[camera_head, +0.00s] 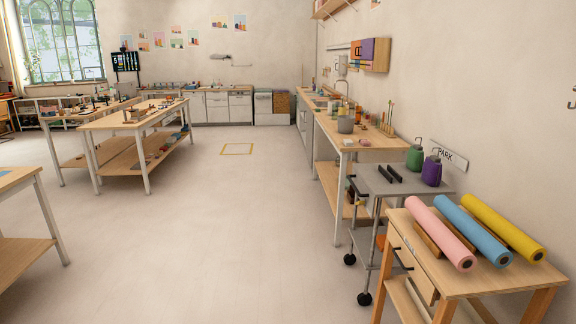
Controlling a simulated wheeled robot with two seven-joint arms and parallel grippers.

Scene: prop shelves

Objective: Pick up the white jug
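I cannot make out a white jug in the head view. Many small objects stand on the long wooden counter (372,143) along the right wall, too small to tell apart. A grey pot (345,125) stands on that counter. Neither of my grippers shows in the view.
A small wooden table (470,282) with pink (440,233), blue (472,230) and yellow (502,228) rolls is near right. A grey cart (405,188) carries green (414,158) and purple (432,170) bottles. Worktables (115,124) stand left. The middle floor (220,220) is clear.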

